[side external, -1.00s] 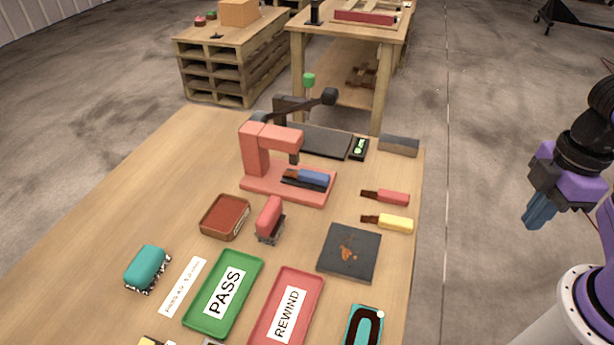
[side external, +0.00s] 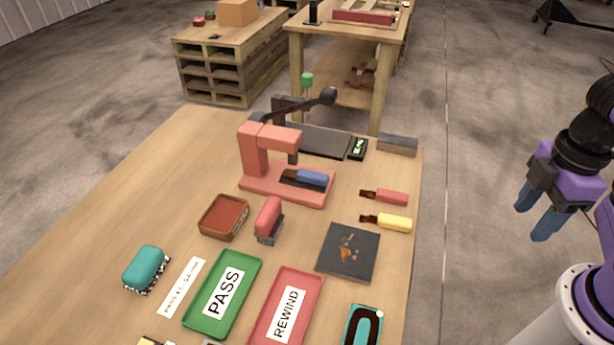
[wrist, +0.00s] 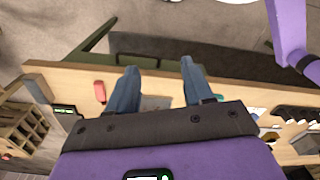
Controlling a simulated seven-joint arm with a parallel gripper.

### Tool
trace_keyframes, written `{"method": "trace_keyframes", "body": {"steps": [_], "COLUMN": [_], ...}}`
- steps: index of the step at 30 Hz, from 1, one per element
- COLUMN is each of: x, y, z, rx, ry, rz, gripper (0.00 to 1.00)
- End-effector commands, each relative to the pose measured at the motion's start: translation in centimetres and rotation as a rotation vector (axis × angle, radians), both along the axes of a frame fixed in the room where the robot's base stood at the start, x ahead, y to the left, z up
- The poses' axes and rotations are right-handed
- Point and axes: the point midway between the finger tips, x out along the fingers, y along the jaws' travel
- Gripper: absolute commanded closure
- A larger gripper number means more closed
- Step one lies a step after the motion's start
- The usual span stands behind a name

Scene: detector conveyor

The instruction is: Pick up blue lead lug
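The blue lead lug (side external: 312,177) has a blue body and a dark brown end. It lies on the base of the red press (side external: 262,185), under the press arm, in the side external view. My gripper (side external: 537,222) is at the far right, off the table edge and well away from the lug. Its two blue fingers are spread with nothing between them. They also show apart and empty in the wrist view (wrist: 156,88), where I cannot make out the blue lug.
A red lug (side external: 386,197) and a yellow lug (side external: 388,222) lie near the table's right edge. A dark square plate (side external: 348,264), a brown tray (side external: 236,206), a green PASS tray (side external: 246,270) and a red REWIND tray (side external: 308,282) are nearby. A black lever rises behind the press.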

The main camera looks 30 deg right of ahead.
Motion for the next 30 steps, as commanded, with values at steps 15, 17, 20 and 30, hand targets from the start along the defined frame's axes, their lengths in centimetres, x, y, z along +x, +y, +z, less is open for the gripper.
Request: {"method": "trace_keyframes", "body": {"steps": [15,17,20,30], "x": [0.5,0.8,1.2,2.6], "y": [0.1,0.2,0.6,3.1], "z": [-0.8,-1.1,-1.7,-3.1], "rx": [-0.022,-0.032,-0.043,-0.045], "ry": [0.076,0.118,0.2,0.475], "rz": [-0.104,-0.164,-0.278,-0.669], "gripper": [0.4,0.4,0.4,0.4]}}
